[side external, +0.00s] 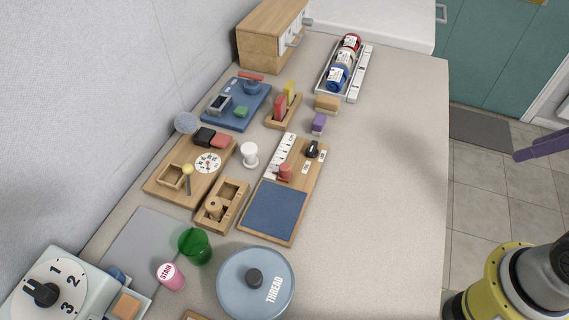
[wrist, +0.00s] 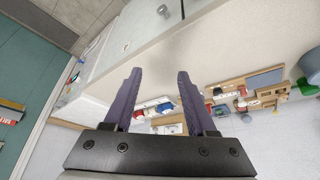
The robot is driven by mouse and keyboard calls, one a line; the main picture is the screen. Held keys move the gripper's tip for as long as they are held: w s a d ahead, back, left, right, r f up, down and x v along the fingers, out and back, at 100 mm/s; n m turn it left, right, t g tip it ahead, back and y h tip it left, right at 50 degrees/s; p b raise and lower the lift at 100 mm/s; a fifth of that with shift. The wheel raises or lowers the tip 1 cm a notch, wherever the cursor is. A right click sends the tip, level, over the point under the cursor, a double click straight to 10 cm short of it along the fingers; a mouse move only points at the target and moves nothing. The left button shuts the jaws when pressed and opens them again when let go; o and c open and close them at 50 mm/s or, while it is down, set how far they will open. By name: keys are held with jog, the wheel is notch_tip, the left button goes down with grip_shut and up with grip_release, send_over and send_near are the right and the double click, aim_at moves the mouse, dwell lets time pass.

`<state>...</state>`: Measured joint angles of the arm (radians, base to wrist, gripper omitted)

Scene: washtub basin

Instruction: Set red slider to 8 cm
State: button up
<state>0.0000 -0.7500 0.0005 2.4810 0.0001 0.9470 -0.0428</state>
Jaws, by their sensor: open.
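The red slider (side external: 285,170) is a small red knob on a wooden board (side external: 308,187) in the side external view. It sits beside a white scale strip (side external: 281,153), near the strip's lower end. The scale's marks are too small to read. My gripper has purple fingers; one shows at the right edge of the side external view (side external: 541,146), far to the right of the slider and past the table edge. In the wrist view my gripper (wrist: 159,72) is open, with nothing between its fingers.
The board also has a black knob (side external: 312,149) and a blue pad (side external: 276,212). A white spool (side external: 250,154) and a wooden tray (side external: 235,192) stand left of it. A blue THREAD tin (side external: 240,285) is in front. The tabletop right of the board (side external: 385,190) is clear.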

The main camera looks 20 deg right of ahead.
jog(key=w+a+r+n+g, duration=0.1)
jog(key=w+a+r+n, duration=0.45)
jog(key=w+r, duration=0.7)
jog(key=n+g, duration=0.4)
jog(key=n, duration=0.2)
send_over(285, 167)
notch_tip(285, 167, down, 13)
notch_tip(285, 167, down, 13)
jog(key=shift+f, duration=0.1)
grip_shut()
jog(key=shift+w, duration=0.1)
